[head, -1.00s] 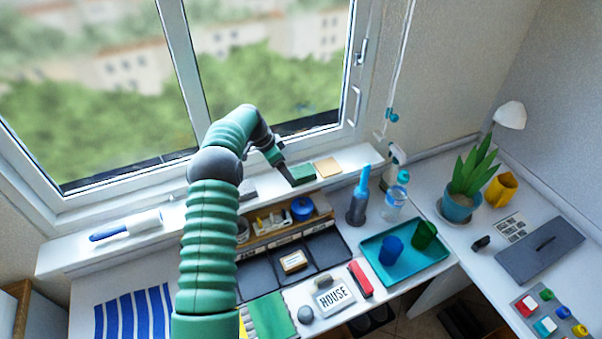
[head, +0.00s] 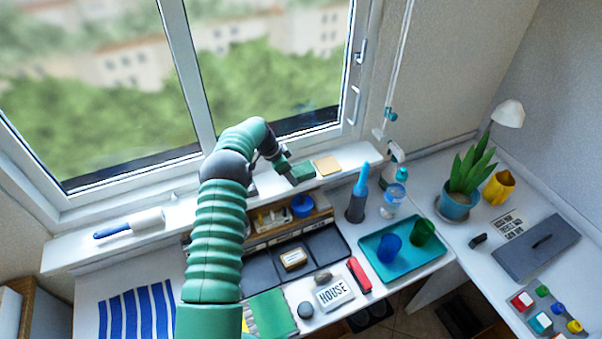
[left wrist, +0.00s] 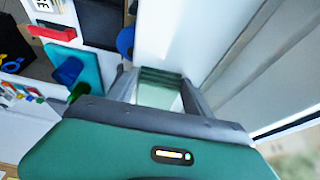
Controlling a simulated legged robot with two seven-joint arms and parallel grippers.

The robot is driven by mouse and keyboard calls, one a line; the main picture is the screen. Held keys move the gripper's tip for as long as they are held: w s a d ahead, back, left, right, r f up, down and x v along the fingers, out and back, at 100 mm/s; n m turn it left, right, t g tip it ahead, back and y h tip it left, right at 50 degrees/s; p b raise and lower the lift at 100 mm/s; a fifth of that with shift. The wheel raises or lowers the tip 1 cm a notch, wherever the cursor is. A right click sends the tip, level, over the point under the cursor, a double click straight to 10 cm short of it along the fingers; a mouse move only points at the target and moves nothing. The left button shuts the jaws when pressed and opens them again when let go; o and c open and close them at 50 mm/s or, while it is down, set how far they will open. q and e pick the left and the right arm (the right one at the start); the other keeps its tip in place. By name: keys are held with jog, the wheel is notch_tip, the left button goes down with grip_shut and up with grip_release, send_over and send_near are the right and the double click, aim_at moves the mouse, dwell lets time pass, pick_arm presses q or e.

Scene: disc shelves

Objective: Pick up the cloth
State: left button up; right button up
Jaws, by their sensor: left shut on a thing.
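The cloth, a green folded block (head: 302,172), is at the window sill beside a tan flat piece (head: 327,165). My left gripper (head: 286,171) reaches it from the left, with the arm bent over the desk. In the left wrist view the cloth (left wrist: 160,77) shows as green layers between the two fingers of my left gripper (left wrist: 160,88), which is shut on it. I cannot tell whether the cloth is clear of the sill. My right gripper is not in view.
The window stands close behind the sill. A teal tray (head: 432,256) holds cups. A lint roller (head: 130,224) lies on the left sill.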

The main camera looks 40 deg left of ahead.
pick_arm(q)
jog(key=shift+r, duration=0.2)
jog(key=r, duration=0.1)
jog(key=r+b, duration=0.2)
jog(key=shift+s+d, duration=0.35)
jog(key=s+d+r+b, duration=0.1)
jog(key=s+d+b, duration=0.3)
jog(key=s+d, duration=0.6)
jog(key=shift+s+d+r, duration=0.25)
jog(key=shift+s+r, duration=0.1)
